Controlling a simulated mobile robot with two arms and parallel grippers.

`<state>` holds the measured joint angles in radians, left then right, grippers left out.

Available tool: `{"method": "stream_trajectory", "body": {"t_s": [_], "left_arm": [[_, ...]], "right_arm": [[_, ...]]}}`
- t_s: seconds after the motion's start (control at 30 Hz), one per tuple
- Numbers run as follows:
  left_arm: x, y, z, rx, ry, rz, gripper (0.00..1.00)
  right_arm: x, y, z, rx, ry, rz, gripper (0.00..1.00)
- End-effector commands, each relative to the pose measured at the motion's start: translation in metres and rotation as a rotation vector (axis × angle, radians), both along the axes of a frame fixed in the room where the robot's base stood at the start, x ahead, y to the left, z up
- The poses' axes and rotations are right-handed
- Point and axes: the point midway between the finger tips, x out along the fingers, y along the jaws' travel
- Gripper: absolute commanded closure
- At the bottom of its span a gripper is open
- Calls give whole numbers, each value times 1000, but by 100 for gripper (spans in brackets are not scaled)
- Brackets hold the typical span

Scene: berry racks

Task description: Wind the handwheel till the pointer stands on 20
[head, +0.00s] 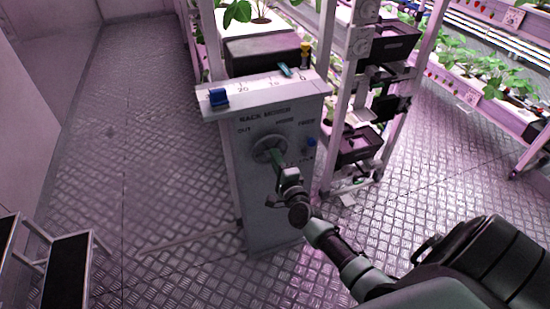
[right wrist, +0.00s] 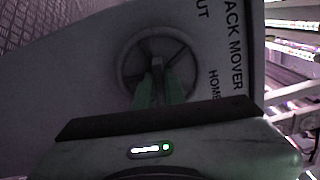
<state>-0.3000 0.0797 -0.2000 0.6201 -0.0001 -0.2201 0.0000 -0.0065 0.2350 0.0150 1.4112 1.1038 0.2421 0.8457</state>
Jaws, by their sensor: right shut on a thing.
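The handwheel (head: 258,147) is on the front of a grey cabinet lettered "RACK MOVER". It also shows in the right wrist view (right wrist: 122,62) as a round rim with spokes. My right gripper (head: 277,157) is shut on the handwheel, with its green fingers (right wrist: 158,88) at the middle of the wheel, hiding part of it. A scale (head: 258,87) on the cabinet top reads 20, 10 and 0 from left to right. A teal piece (head: 285,70), which looks like the pointer, stands between 10 and 0. My left gripper is out of view.
A blue block (head: 218,97) sits at the scale's left end. A small blue part (head: 311,142) is on the cabinet front, right of the wheel. Racks with dark trays (head: 388,42) stand behind. A step stool (head: 68,270) is at lower left. The floor left of the cabinet is clear.

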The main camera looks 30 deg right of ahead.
Motion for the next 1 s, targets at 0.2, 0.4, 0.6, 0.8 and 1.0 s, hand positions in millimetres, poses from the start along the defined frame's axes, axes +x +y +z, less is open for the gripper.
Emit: {"method": "stream_trajectory", "body": {"t_s": [0.2,0.4,0.6,0.8,1.0], "left_arm": [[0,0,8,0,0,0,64],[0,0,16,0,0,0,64],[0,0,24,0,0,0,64],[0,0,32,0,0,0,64],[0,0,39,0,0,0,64]], "right_arm": [[0,0,1,-130,33,0,100],[0,0,2,-306,76,-1,100],[0,0,1,-491,120,-1,100],[0,0,1,-676,165,0,100],[0,0,1,-860,210,-1,100]]}}
